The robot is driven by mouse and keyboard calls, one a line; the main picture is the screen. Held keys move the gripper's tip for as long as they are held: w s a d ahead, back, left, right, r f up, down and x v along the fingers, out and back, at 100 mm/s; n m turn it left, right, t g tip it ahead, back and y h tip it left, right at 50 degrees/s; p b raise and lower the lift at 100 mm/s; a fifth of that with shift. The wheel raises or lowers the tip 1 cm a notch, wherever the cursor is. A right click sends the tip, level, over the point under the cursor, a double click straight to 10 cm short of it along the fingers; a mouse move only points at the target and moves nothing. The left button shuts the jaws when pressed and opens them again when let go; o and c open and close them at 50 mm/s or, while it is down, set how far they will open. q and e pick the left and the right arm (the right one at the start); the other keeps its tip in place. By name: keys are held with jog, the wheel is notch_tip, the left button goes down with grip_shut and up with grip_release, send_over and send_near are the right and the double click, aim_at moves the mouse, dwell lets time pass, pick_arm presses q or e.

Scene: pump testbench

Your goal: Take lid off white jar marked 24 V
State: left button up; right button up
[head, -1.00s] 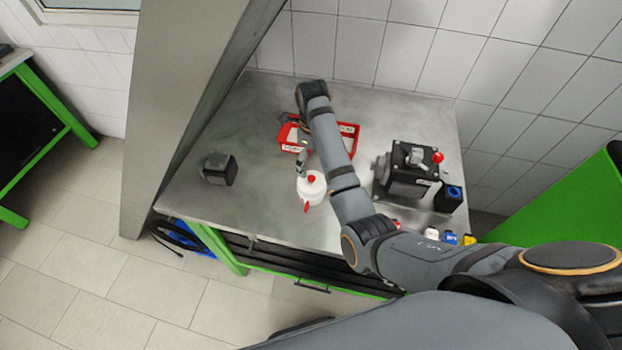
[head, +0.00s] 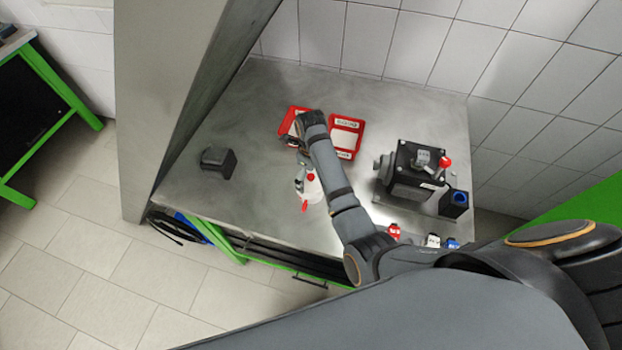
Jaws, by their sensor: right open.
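The lid appears to be on the jar. My left gripper is not in view.
Two red labelled trays (head: 346,137) lie behind the jar, partly covered by my wrist. A black pump unit (head: 411,170) stands at right, with small red, white and blue items (head: 433,241) in front. A dark block (head: 217,162) stands left; bench between is clear.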

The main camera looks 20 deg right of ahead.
jog(key=shift+s+a+r, duration=0.2)
jog(key=shift+s+a, duration=0.1)
jog(key=c, duration=0.5)
jog(key=shift+d, duration=0.15)
jog(key=c, duration=0.6)
jog(key=shift+s+f, duration=0.1)
jog(key=shift+s, duration=0.1)
jog(key=c, duration=0.3)
